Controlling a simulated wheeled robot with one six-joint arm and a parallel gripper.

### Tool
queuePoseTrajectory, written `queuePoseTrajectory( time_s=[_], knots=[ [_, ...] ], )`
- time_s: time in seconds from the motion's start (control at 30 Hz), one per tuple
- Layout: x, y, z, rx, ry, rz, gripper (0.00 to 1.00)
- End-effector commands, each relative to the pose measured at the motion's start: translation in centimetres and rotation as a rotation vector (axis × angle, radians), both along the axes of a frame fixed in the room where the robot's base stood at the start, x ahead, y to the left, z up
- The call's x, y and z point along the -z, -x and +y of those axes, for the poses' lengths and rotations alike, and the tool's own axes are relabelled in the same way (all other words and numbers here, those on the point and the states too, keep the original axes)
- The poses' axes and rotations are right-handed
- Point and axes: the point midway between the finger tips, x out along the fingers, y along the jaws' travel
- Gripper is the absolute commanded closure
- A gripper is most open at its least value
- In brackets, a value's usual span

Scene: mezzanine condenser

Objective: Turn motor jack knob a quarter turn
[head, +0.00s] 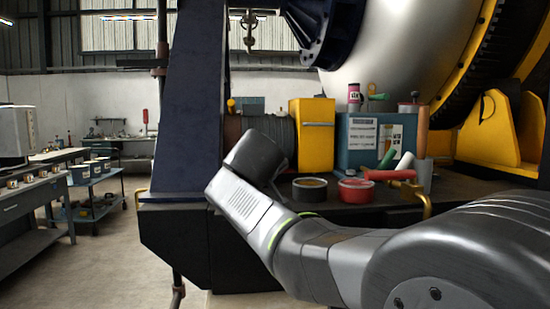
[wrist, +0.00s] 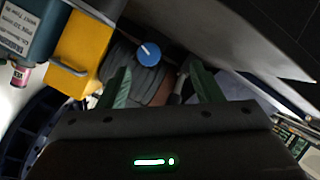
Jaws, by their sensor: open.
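The blue round knob (wrist: 149,54) shows in the wrist view, with a white line on its face pointing to the upper left. It sits at the grey ribbed motor (wrist: 122,58). My gripper (wrist: 160,68) is open, its two green fingers apart. The knob appears beyond the fingertips, between them and nearer the left finger; I see no contact. In the head view the motor (head: 274,130) stands behind my arm's end, left of the yellow box. There the knob and my gripper fingers are hidden.
The yellow box (head: 312,135) stands right beside the motor, with a blue box (head: 375,140) further right. A black tin (head: 309,189) and a red tin (head: 356,190) sit on the front ledge. A dark blue column (head: 187,100) rises at the left.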

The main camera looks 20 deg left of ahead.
Motion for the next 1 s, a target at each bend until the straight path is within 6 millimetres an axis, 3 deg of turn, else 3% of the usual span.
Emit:
queuePoseTrajectory(
  time_s=[0.03,0.4,0.67,1.0],
  knots=[
    [-1.7,-0.4,-0.7,0.007,-0.083,0.061,0.41],
    [-3.7,-1.6,-3.5,0.076,-0.634,0.357,0.41],
    [-3.2,-2.3,-3.3,0.091,-0.704,0.389,0.41],
    [-1.3,-6.2,-0.3,0.09,-0.7,0.388,0.41]
  ],
)
